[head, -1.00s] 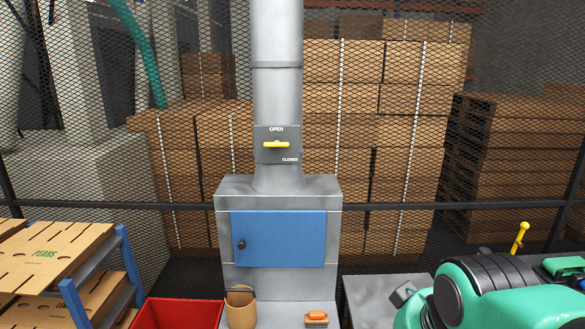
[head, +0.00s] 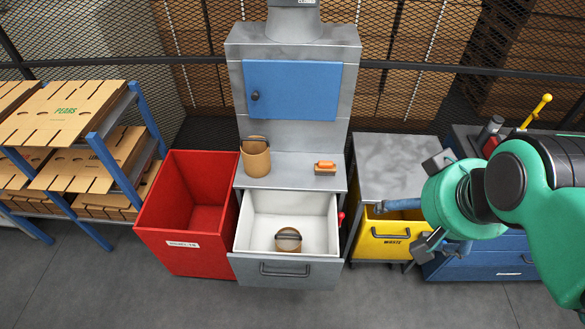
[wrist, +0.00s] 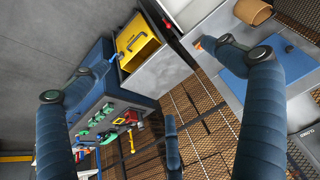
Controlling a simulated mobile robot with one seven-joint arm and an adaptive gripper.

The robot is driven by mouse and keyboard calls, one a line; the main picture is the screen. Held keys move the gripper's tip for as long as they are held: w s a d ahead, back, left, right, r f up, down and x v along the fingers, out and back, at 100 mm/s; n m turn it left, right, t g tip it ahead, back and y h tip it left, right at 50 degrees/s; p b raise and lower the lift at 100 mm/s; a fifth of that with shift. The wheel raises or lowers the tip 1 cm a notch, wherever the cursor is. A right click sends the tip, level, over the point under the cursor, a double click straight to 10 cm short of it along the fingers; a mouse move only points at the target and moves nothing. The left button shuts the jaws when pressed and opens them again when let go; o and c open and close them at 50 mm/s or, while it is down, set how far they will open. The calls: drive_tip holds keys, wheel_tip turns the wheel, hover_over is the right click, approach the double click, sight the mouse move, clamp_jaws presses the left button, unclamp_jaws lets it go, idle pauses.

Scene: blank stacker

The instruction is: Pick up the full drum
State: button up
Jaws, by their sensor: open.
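One tan drum (head: 256,160) stands upright on the grey ledge of the stacker cabinet, its handle raised. A second tan drum (head: 288,241) sits in the open white-lined drawer (head: 262,213) below, a dark handle across its top. I cannot tell from the pictures which drum is full. My gripper (head: 420,225) is open and empty at the right, in front of the waste bin, well apart from both drums. In the wrist view its blue fingers (wrist: 158,75) are spread wide, and part of a tan drum (wrist: 252,11) shows at the top right.
A red bin (head: 187,263) stands left of the drawer. An orange-handled brush (head: 325,168) lies on the ledge. A yellow waste bin (head: 378,249) sits under a grey-topped table (head: 395,165). A shelf with flat cartons (head: 75,112) is at the far left. Floor in front is clear.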

drive_tip(key=w+a+f+n+g, duration=0.1)
drive_tip(key=w+a+f, duration=0.3)
drive_tip(key=w+f, duration=0.3)
drive_tip(key=w+a+f+g+p, duration=0.1)
drive_tip(key=w+a+f, duration=0.3)
drive_tip(key=w, duration=0.5)
drive_tip(key=w+a+f+n+g, duration=0.1)
drive_tip(key=w+a+f, duration=0.45)
drive_tip(key=w, duration=0.35)
drive_tip(key=a+f+g, duration=0.1)
drive_tip(key=a+f, duration=0.3)
drive_tip(key=f, duration=0.8)
drive_tip(key=w+a+f+n, duration=0.1)
drive_tip(key=a+f, duration=0.3)
drive_tip(key=f, duration=0.9)
drive_tip(key=w+a+f+g+p, duration=0.1)
drive_tip(key=a+f, duration=0.3)
drive_tip(key=f, duration=0.8)
drive_tip(key=shift+a+f+n+g, duration=0.3)
drive_tip(key=shift+a, duration=0.05)
drive_tip(key=shift+s+a+f, duration=0.1)
drive_tip(key=shift+s+f, duration=0.05)
drive_tip(key=shift+f, duration=0.2)
drive_tip(key=shift+f, duration=0.1)
